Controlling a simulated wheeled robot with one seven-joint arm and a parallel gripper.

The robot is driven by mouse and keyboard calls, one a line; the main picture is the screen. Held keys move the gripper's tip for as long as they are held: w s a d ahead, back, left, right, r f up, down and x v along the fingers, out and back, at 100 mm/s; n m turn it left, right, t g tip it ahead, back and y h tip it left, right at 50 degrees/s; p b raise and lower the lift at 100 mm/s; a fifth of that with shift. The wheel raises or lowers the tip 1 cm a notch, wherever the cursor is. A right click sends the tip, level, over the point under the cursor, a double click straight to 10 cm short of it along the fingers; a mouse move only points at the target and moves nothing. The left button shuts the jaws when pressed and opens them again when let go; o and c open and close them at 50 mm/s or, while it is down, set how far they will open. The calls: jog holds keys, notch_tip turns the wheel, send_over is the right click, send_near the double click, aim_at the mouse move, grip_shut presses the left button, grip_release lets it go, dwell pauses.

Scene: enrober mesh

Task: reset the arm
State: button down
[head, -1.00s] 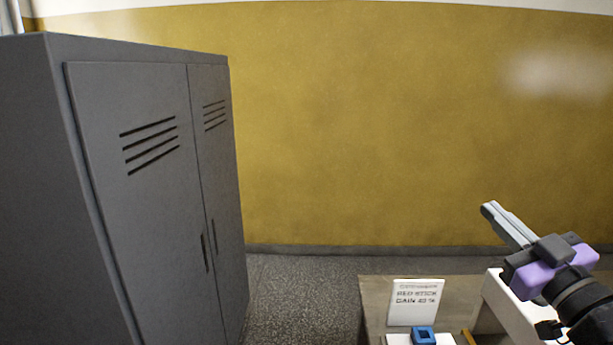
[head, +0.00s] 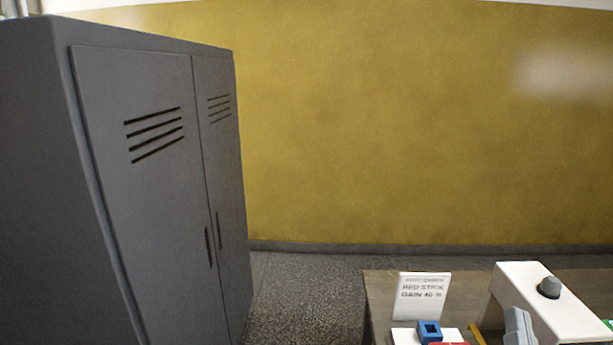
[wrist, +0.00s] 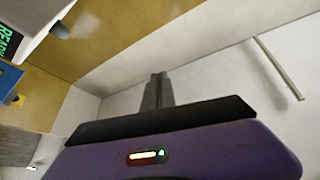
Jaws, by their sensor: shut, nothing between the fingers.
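The rest of my arm is out of the head view.
A wooden table (head: 380,293) holds a sign (head: 422,298) reading "RED STICK GAIN", a blue square block (head: 429,332) and the white device (head: 562,310) with a grey knob. Grey lockers (head: 150,190) stand left. Floor between is clear.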

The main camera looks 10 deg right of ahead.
jog(key=s+a+f+n+g+y+b, duration=0.1)
jog(key=s+a+f+n+y, duration=0.4)
jog(key=s+f, duration=0.6)
jog(key=s+a+f+n+g+y+b, duration=0.2)
jog(key=s+a+f+n+g+y, duration=0.2)
jog(key=s+a+f, duration=0.4)
jog(key=s+f+n+y, duration=0.1)
jog(key=s+f+y, duration=0.1)
jog(key=s+f, duration=0.1)
jog(key=shift+s+f, duration=0.4)
jog(key=shift+s, duration=0.5)
